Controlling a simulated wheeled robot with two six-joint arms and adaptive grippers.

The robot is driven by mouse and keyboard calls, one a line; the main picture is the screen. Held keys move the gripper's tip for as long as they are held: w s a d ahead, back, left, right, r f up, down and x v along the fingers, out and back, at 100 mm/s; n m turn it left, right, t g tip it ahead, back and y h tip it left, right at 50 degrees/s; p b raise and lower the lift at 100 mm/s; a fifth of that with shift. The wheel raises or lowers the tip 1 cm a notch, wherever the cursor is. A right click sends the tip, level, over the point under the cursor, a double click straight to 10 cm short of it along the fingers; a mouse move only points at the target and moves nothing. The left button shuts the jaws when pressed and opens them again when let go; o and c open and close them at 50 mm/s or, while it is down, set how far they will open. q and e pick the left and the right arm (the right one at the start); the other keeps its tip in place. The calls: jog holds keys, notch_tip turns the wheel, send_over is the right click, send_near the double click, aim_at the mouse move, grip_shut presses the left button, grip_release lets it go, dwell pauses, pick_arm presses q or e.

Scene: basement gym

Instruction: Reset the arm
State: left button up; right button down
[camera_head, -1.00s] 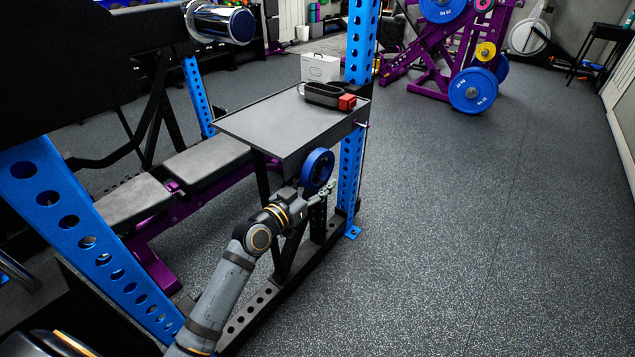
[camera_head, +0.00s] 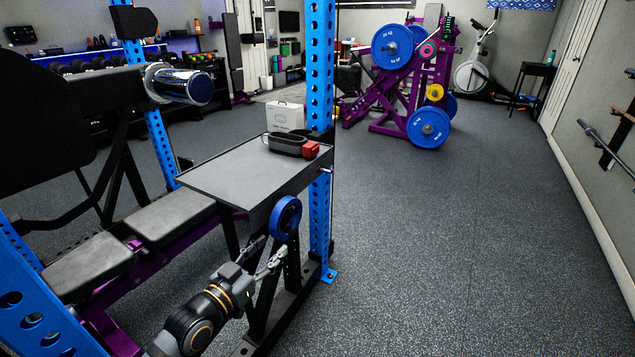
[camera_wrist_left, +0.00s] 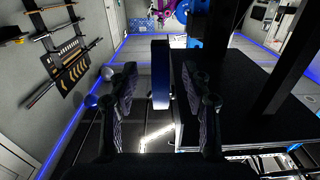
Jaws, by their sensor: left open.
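My left gripper (camera_head: 273,246) is open at the end of my left arm, which comes up from the bottom of the head view. Its two fingers are spread just below and left of a small blue weight plate (camera_head: 285,217), which hangs upright beside the front of the grey table. In the left wrist view the plate (camera_wrist_left: 160,78) shows edge-on between the spread fingers. No contact is visible, and the exact gap cannot be told. My right gripper is not in view.
A padded bench (camera_head: 170,218) is left. Open floor (camera_head: 430,240) lies right.

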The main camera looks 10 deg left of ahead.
pick_arm(q)
jog(key=s+a+f+n+g+y, duration=0.15)
jog(key=s+f+g, duration=0.3)
jog(key=f, duration=0.55)
jog(key=s+f+g+y, duration=0.25)
jog(key=s+f, duration=0.25)
jog(key=f, duration=0.4)
jog(key=s+a+f+n+g+y, duration=0.1)
jog(key=s+f+g, duration=0.3)
jog(key=f, duration=0.6)
jog(key=s+f+g, duration=0.5)
jog(key=s+f, duration=0.2)
jog(key=s, duration=0.4)
jog(key=s+a+p, duration=0.2)
jog(key=s+p, duration=0.7)
jog(key=p, duration=0.3)
jog(key=s+a+y+p, duration=0.1)
jog(key=s+a+p, duration=0.1)
jog(key=s+p, duration=0.6)
jog(key=n+p, duration=0.1)
jog(key=p, duration=0.4)
jog(key=shift+s+r+y, duration=0.15)
jog(key=shift+s+y, duration=0.15)
jog(key=shift+s, duration=0.1)
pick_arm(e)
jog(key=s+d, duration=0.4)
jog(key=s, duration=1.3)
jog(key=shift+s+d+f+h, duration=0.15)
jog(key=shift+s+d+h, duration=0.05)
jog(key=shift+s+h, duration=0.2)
